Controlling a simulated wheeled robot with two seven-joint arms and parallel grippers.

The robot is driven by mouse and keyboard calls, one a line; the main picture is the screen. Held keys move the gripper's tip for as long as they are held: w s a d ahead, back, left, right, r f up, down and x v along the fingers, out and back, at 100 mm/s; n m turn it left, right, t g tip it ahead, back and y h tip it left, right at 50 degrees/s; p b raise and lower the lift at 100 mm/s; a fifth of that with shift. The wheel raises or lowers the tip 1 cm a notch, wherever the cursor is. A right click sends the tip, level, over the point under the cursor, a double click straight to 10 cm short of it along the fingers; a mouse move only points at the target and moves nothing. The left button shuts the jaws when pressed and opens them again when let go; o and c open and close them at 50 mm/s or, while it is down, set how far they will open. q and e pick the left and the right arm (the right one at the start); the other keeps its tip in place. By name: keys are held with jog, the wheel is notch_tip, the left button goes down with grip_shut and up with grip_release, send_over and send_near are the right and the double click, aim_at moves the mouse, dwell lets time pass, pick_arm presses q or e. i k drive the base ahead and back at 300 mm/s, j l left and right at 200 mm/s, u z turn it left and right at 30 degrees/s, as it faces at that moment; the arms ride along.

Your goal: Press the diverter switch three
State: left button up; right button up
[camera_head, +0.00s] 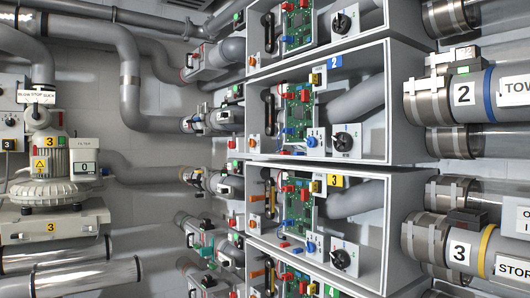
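The open grey cabinet with the yellow "3" label (334,181) is right of centre, below the one with the blue "2" label (335,62). It holds a green circuit board (304,205), a small blue knob plate (309,243) and a black rotary knob (343,259) on a white plate. On the right, a tube (480,245) marked "3" has a yellow band and a small dark box (466,217) on its metal collar. No part is labelled as a diverter switch, so I cannot tell which one it is. Neither gripper is in view.
More cabinets stack above and below, with grey partitions between them. A blower (45,180) marked "3" stands at the left. Grey pipes (135,80) run along the back wall. Open space lies between the blower and the cabinets.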

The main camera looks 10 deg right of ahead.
aim_at(240, 171)
jog(key=i+j+z, duration=0.25)
jog(key=z, duration=0.25)
jog(key=i+j+z, duration=0.15)
jog(key=j+z, duration=0.35)
jog(key=i+j+z, duration=0.1)
jog(key=j, duration=0.45)
jog(key=i+j, duration=0.15)
jog(key=j, duration=0.4)
jog(key=i+j+z, duration=0.15)
jog(key=j, duration=0.95)
jog(key=z, duration=0.05)
